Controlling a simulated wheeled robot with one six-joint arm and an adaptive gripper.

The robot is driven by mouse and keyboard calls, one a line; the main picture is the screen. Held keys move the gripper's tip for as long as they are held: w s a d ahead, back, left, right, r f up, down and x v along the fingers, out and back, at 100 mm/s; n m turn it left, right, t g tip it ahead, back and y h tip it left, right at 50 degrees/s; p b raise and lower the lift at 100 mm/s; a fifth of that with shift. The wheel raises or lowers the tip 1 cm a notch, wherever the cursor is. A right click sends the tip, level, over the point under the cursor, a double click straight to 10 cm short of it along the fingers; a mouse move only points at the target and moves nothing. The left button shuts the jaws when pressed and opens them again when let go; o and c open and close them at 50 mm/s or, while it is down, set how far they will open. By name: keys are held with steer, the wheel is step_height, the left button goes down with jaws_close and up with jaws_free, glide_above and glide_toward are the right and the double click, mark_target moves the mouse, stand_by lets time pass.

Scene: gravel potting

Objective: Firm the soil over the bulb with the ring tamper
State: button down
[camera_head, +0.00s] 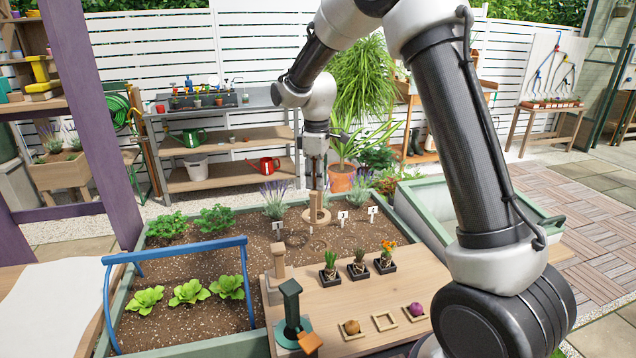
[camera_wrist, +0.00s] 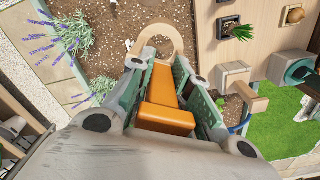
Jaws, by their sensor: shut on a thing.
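My gripper (camera_head: 316,180) is over the soil bed, shut on the ring tamper (camera_head: 317,215). In the wrist view, the tamper's orange grip (camera_wrist: 165,118) lies between the two fingers and its pale wooden ring (camera_wrist: 176,38) shows beyond them, with soil visible through it. In the head view the ring appears to be above the soil (camera_head: 250,238), near the number markers; a round mark (camera_head: 318,245) shows in the soil in front of it. The bulb in the soil is not visible. A brown bulb (camera_head: 351,327) and a purple bulb (camera_head: 416,310) sit in wooden frames; the frame between them is empty.
White number markers (camera_head: 342,215) stand close to the tamper. Lavender (camera_head: 274,198) and green plants grow around the bed. A blue arched rail (camera_head: 175,254) crosses its left side. Potted seedlings (camera_head: 358,265) and tool stands (camera_head: 291,310) occupy the wooden table in front.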

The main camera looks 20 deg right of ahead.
step_height(320, 180, down, 10)
steer(key=shift+r, duration=0.15)
stand_by(0.5)
steer(key=shift+s+d+f, duration=0.1)
steer(key=shift+s+f, duration=0.05)
steer(key=shift+f, duration=0.5)
stand_by(1.7)
steer(key=shift+r, duration=5.05)
